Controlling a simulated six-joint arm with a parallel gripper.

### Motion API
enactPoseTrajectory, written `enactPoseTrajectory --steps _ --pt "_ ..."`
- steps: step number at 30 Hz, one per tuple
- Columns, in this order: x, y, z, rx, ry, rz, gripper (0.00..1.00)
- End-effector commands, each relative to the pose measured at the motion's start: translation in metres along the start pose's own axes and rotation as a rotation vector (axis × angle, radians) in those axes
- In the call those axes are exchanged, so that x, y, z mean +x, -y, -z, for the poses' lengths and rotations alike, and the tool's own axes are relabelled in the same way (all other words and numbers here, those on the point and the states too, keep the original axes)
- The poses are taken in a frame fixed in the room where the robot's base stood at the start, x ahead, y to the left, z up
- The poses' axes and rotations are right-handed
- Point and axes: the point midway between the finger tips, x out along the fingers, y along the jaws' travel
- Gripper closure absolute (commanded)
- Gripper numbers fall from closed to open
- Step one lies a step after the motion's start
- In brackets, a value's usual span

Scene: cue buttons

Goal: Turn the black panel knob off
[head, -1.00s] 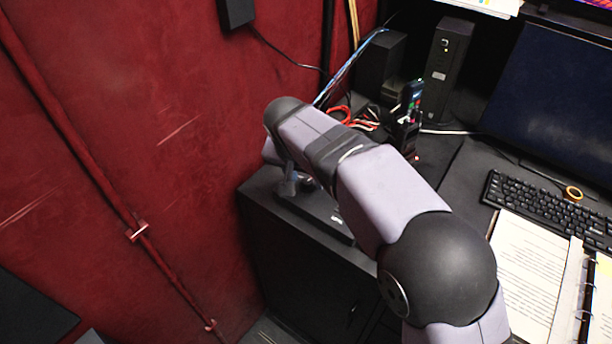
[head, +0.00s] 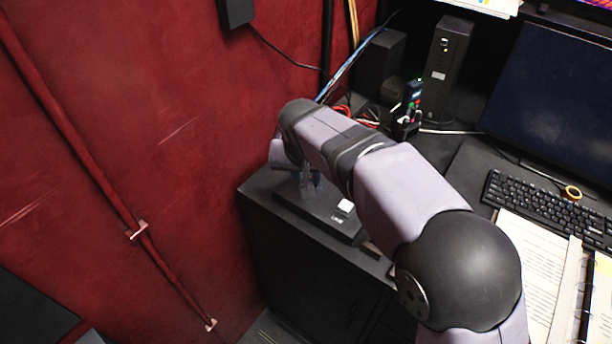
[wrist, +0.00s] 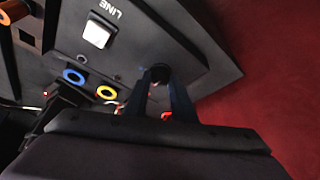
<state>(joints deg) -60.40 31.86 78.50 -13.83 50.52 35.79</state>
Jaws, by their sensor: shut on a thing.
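The black panel (head: 325,218) lies on the corner of the dark cabinet top in the head view. It fills much of the wrist view (wrist: 198,72). The black knob (wrist: 160,72) shows between my fingertips in the wrist view. My gripper (wrist: 159,78) is shut on the knob, with one finger on either side. In the head view my gripper (head: 311,183) is down at the panel, and my arm hides the knob and the panel's far part. Which way the knob is turned cannot be told.
A white square button (wrist: 97,33) by the word LINE sits on the panel; it also shows in the head view (head: 345,206). The red wall (head: 150,150) stands close on the left.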

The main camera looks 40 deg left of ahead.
Motion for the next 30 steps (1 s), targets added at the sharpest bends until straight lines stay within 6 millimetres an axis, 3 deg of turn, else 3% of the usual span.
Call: enactPoseTrajectory --steps 30 --pt "0.0014 -0.0078 0.0045 -0.861 -0.001 0.360 1.00"
